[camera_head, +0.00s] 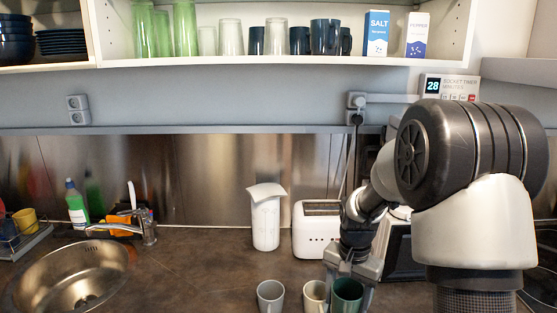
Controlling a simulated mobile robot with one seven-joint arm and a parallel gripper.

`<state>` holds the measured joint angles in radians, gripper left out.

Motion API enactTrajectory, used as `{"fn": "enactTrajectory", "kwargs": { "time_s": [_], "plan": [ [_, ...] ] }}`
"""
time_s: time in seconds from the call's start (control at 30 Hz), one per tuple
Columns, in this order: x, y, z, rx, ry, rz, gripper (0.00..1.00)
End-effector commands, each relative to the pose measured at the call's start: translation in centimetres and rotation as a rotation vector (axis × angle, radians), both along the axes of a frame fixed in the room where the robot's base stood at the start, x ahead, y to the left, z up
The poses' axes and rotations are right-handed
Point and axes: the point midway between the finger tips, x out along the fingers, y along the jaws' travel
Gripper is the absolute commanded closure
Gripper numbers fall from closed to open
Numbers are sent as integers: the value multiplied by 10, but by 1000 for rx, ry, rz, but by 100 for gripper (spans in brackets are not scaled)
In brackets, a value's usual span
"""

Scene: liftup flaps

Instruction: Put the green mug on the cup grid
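The green mug (347,296) stands at the bottom edge of the view, at the right end of a row of three cups on the dark counter; its lower part is cut off. My gripper (350,280) points down right at the green mug, with its fingers near the rim. Whether the fingers touch or grip the mug is unclear. A rack or tray (36,240) with a yellow cup (25,220) is at the far left beside the sink; I cannot tell whether it is the cup grid.
A grey cup (270,295) and a beige cup (315,295) stand left of the green mug. A white toaster (312,238) and a white canister (265,222) stand behind. The sink (72,272) is at left, with clear counter (195,265) between. Shelves hang above.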

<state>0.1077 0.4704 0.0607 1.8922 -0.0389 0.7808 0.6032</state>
Motion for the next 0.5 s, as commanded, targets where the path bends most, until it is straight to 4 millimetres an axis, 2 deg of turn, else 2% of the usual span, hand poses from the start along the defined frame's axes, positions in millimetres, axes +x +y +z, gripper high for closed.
{"fn": "enactTrajectory", "kwargs": {
  "time_s": [0.03, 0.2, 0.33, 0.5],
  "plan": [
    [-10, 6, 7, 0, 1, 114, 70],
    [-32, 20, 8, 0, 0, 445, 70],
    [-41, 26, 7, 0, -1, 582, 70],
    [-44, 27, 6, -1, -2, 634, 70]
  ]
}}
